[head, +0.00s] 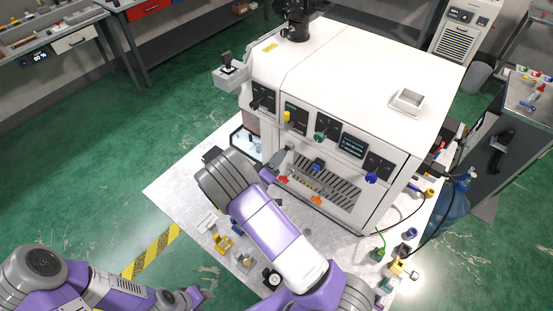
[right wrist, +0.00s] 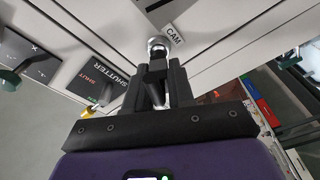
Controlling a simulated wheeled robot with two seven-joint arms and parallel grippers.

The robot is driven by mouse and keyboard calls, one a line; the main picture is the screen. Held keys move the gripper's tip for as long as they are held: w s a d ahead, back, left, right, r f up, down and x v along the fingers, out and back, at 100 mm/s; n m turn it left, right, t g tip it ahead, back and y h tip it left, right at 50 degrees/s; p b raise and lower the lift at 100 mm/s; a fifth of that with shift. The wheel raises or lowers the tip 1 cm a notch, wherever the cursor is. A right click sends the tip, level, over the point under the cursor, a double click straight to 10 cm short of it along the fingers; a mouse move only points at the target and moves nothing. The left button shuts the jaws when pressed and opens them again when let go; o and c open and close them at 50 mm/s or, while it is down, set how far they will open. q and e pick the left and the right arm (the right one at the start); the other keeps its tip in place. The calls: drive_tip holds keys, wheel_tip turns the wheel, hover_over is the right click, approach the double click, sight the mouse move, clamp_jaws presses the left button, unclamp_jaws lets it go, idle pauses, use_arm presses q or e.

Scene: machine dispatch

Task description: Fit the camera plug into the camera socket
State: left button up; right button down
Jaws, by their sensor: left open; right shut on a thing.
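In the right wrist view my right gripper (right wrist: 157,78) is shut on the camera plug (right wrist: 155,86), a dark and grey piece between the fingers. Just beyond the fingertips is a round silver fitting (right wrist: 158,43) on the white machine face, beside the CAM label (right wrist: 175,34). It seems to be at the camera socket; I cannot tell whether plug and socket touch or how deep the plug sits. In the head view my right arm reaches the machine's lower left front and partly hides this spot. My left gripper (head: 190,297) is low at the left, away from the machine.
The white machine (head: 340,75) carries a shutter panel (right wrist: 95,75) with a yellow knob and other coloured knobs. Several loose parts (head: 222,243) lie on the pale mat (head: 172,188). Cables and connectors (head: 385,255) lie at the right. Green floor is free at the left.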

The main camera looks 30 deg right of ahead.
drive_tip(key=shift+x, duration=0.75)
drive_tip(key=c, duration=0.9)
unclamp_jaws()
drive_tip(key=shift+o, duration=0.4)
drive_tip(key=o, duration=0.3)
drive_tip(key=shift+o, duration=0.2)
drive_tip(key=v, duration=0.6)
drive_tip(key=shift+w, duration=0.25)
drive_tip(key=shift+a, duration=0.15)
